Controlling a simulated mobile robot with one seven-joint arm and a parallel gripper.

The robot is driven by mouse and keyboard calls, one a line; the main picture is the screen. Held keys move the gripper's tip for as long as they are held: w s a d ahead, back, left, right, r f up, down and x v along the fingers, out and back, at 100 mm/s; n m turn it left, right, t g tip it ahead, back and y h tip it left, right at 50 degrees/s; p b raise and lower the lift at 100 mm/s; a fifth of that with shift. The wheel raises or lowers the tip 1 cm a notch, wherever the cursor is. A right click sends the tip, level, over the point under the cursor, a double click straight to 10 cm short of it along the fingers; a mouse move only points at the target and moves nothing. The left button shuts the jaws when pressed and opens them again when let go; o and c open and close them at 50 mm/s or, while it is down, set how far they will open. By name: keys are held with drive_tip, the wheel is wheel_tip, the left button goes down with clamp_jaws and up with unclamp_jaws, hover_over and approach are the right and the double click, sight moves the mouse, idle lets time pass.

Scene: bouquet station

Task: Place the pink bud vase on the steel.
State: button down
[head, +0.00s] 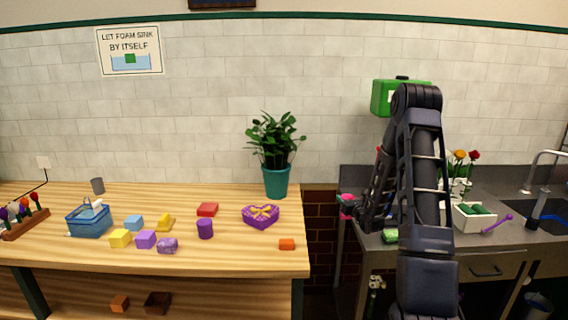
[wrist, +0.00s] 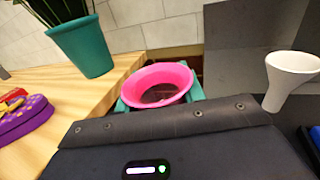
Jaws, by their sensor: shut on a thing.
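The pink bud vase shows in the wrist view (wrist: 157,82) as a flared pink rim with a dark inside. Teal fingertips of my gripper (wrist: 160,100) are on both sides of it, shut on it. In the head view a small part of the pink vase (head: 347,199) shows at my gripper (head: 350,210), by the left end of the grey steel counter (head: 500,203). The vase's lower part is hidden, and I cannot tell whether its base touches the steel.
A white flared vase (wrist: 288,80) stands to the right in the wrist view. A white planter (head: 474,220) and a sink are farther right. A gap separates the wooden table (head: 270,262) from the counter.

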idle(0.3)
wheel_tip(320, 180, up, 24)
drive_tip(key=d+m+t+h, duration=0.1)
drive_tip(key=d+m+h, duration=0.15)
drive_tip(key=d, duration=2.65)
drive_tip(key=s+d+h, duration=0.1)
drive_tip(key=s+d, duration=0.2)
drive_tip(key=d, duration=0.5)
drive_tip(key=s+d+h, duration=0.2)
drive_tip(key=s+d, duration=0.1)
drive_tip(key=d, duration=0.4)
drive_tip(key=shift+m, duration=0.45)
wheel_tip(320, 180, down, 26)
drive_tip(key=shift+w+r, duration=0.15)
drive_tip(key=shift+r, duration=0.1)
drive_tip(key=shift+f, duration=0.1)
drive_tip(key=c, duration=0.9)
unclamp_jaws()
